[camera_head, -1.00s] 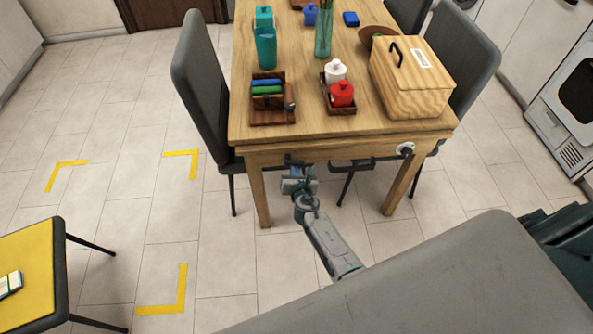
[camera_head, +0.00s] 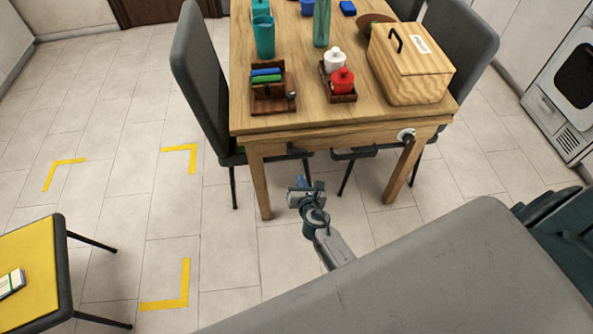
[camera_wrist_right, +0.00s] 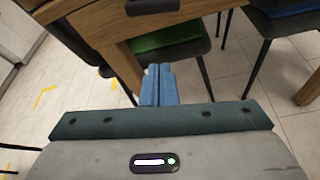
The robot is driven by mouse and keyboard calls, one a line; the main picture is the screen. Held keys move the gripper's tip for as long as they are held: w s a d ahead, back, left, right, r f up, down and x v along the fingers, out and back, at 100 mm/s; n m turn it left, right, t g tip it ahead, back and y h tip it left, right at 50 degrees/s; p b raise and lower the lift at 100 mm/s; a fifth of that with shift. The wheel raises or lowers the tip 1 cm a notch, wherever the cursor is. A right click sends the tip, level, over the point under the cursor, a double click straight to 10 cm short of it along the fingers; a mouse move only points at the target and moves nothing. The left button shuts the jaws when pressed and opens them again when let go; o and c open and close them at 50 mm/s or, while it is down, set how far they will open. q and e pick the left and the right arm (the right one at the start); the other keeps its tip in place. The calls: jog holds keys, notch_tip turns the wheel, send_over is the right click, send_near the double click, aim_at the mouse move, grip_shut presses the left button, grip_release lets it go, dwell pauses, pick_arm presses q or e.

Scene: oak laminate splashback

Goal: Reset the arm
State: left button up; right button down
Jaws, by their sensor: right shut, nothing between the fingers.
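My right gripper (camera_head: 302,186) is in front of the near edge of the wooden table, below the tabletop and apart from it. In the right wrist view its blue fingers (camera_wrist_right: 159,84) are together with nothing between them. The wrist view looks under the table towards a table leg (camera_wrist_right: 120,65) and a chair with a green seat (camera_wrist_right: 168,37). My left gripper is not in view.
The table (camera_head: 300,122) carries a wooden box (camera_head: 410,70), a red jar (camera_head: 342,81), a teal cup (camera_head: 264,38) and a small rack (camera_head: 272,98). Grey chairs (camera_head: 205,75) stand around it. A yellow-topped stool (camera_head: 32,262) is at lower left. Floor between is clear.

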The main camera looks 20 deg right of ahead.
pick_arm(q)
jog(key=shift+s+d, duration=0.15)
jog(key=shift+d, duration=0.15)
pick_arm(e)
jog(key=shift+v, duration=0.75)
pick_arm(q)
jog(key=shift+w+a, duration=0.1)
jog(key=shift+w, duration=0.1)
pick_arm(e)
jog(key=shift+a, duration=0.15)
